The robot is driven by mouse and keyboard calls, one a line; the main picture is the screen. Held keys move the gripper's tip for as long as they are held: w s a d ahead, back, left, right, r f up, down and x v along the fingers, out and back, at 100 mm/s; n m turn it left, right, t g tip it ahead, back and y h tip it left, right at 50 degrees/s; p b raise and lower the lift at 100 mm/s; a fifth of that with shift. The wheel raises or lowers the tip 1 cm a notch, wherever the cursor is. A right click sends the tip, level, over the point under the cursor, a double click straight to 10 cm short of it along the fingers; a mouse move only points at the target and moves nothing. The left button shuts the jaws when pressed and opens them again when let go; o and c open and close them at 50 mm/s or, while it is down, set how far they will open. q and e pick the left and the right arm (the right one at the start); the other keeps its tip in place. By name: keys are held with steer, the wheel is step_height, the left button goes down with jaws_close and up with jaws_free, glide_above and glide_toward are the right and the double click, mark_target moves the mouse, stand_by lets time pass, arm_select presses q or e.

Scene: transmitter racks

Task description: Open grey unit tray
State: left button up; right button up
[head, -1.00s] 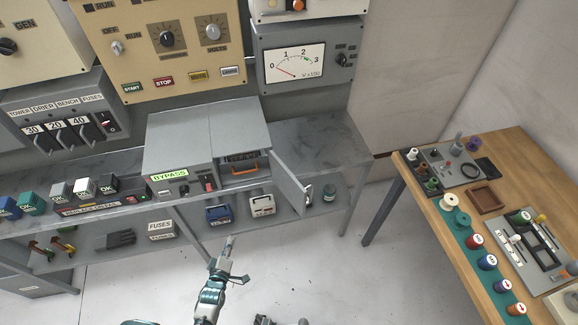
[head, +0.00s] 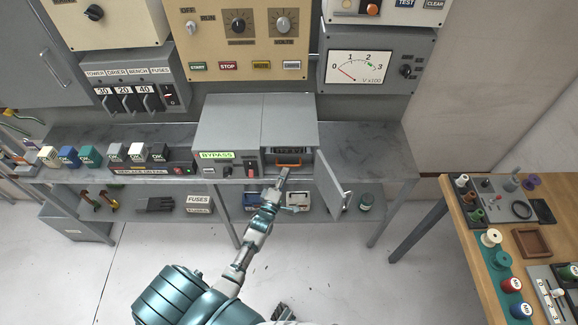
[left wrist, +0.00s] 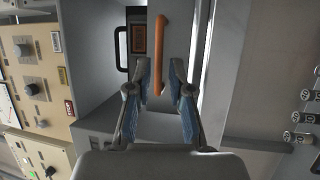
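The grey unit (head: 228,122) stands on the bench with a green BYPASS label on its left half. Its right compartment is open, with the door (head: 329,184) swung out to the right. Inside is a tray front with an orange handle (head: 289,163), which also shows in the left wrist view (left wrist: 160,50). My left gripper (head: 284,172) is in front of this handle. In the left wrist view its blue-padded fingers (left wrist: 160,75) are apart, with one end of the handle between them and visible gaps. My right gripper (head: 283,313) shows only partly at the bottom edge.
The open door stands close to the right of my left gripper. A wooden table (head: 462,222) with spools and a brown tray (head: 531,243) is at the right. The floor between is clear.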

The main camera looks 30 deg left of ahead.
arm_select(q)
steer(key=shift+x, duration=2.15)
jaws_close()
steer(key=shift+f, duration=0.1)
